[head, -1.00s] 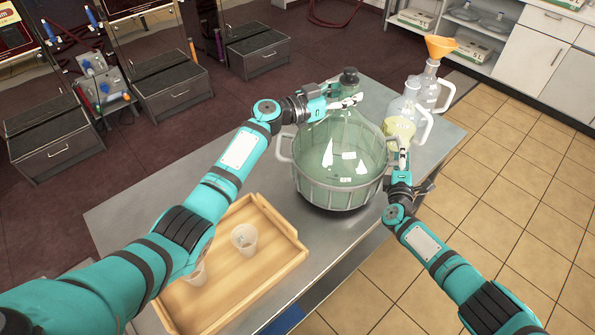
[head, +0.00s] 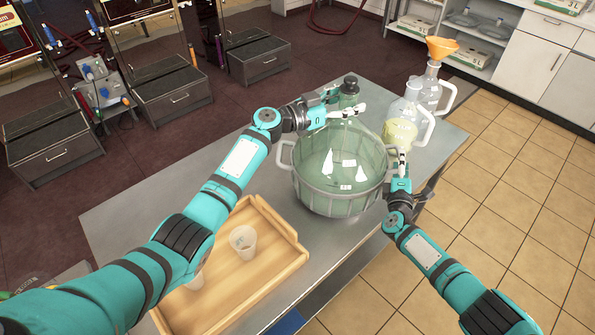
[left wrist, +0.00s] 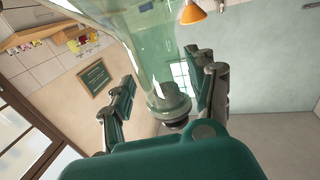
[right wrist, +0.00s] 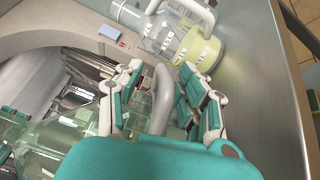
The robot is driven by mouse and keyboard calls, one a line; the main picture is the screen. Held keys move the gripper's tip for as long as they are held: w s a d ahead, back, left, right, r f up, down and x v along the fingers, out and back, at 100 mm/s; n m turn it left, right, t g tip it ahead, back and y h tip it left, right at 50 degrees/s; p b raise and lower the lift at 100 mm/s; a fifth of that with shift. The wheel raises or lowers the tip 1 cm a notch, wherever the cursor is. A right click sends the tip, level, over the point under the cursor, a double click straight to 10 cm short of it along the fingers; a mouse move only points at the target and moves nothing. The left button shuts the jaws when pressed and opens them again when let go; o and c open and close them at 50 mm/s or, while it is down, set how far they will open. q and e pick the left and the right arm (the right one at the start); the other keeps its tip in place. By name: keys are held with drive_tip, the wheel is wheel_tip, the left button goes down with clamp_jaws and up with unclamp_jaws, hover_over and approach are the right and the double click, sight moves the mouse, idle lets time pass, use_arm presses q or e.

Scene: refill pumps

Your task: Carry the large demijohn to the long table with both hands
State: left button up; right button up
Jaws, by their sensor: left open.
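The large demijohn (head: 340,165) is a green glass vessel in a grey ribbed basket with side handles, upright on the long steel table (head: 135,205). My left gripper (head: 346,112) is open at its neck; in the left wrist view the neck (left wrist: 172,100) lies between the spread fingers (left wrist: 165,92). My right gripper (head: 402,165) is at the right side of the basket. In the right wrist view its fingers (right wrist: 160,95) stand apart, with the grey handle (right wrist: 161,90) between them and gaps visible.
Two clear jugs stand behind right of the demijohn: one with yellowish liquid (head: 401,130), one with an orange funnel (head: 442,48). A wooden tray (head: 285,235) with plastic cups (head: 243,240) lies front left. The table's left back part is bare.

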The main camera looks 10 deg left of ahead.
use_arm(q)
drive_tip(key=shift+s+a+f, duration=0.1)
drive_tip(key=shift+a, duration=0.15)
use_arm(e)
drive_tip(key=shift+w, duration=0.1)
drive_tip(key=shift+s, duration=0.2)
use_arm(q)
drive_tip(key=v, duration=1.1)
drive_tip(key=shift+s, duration=0.3)
use_arm(e)
drive_tip(key=s, duration=1.1)
drive_tip(key=shift+s+a+f, duration=0.2)
drive_tip(key=shift+s+a, duration=0.15)
drive_tip(key=shift+s, duration=0.05)
